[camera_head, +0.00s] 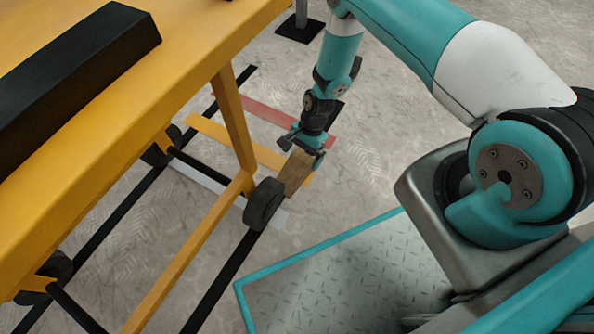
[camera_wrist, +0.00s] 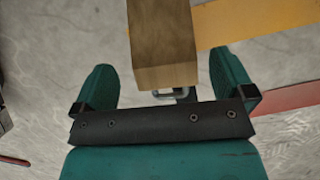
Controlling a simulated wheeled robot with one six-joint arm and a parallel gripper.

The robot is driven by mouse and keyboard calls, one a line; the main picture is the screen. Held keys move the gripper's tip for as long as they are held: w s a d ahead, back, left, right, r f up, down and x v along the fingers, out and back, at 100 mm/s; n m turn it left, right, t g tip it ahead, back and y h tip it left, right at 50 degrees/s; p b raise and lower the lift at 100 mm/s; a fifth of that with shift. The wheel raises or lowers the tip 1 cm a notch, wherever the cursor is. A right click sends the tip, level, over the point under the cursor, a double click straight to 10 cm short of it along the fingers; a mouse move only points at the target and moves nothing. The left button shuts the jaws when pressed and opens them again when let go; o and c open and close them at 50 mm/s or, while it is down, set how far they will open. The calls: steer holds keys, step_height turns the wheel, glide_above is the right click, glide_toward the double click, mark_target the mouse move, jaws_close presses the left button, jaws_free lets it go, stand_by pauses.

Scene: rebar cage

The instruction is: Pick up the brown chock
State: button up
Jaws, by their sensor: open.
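The brown chock (camera_head: 297,172) is a wooden block on the floor beside a black wheel of the yellow frame, in the head view. In the wrist view the chock (camera_wrist: 162,42) stands between the two teal fingers, with a small metal loop at its near end. My gripper (camera_head: 302,150) is over the chock's far end in the head view. In the wrist view my gripper (camera_wrist: 165,78) is open, with a finger on each side of the chock and visible gaps to both. The chock's lower part is hidden.
The yellow frame (camera_head: 236,125) has a leg close left of my gripper, and its black wheel (camera_head: 264,204) is next to the chock. Yellow (camera_head: 235,141) and red (camera_head: 262,113) floor strips lie around it. Bare concrete is free to the right.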

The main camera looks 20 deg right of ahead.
mark_target(297, 164)
steer(key=b+x, duration=0.1)
steer(key=x, duration=0.1)
steer(key=b+x, duration=0.2)
steer(key=x, duration=0.1)
steer(key=shift+w+a+b, duration=0.1)
steer(key=shift+a+b, duration=0.15)
steer(key=shift+b, duration=0.05)
steer(key=shift+r, duration=0.1)
steer(key=c, duration=1.1)
steer(key=shift+r, duration=0.15)
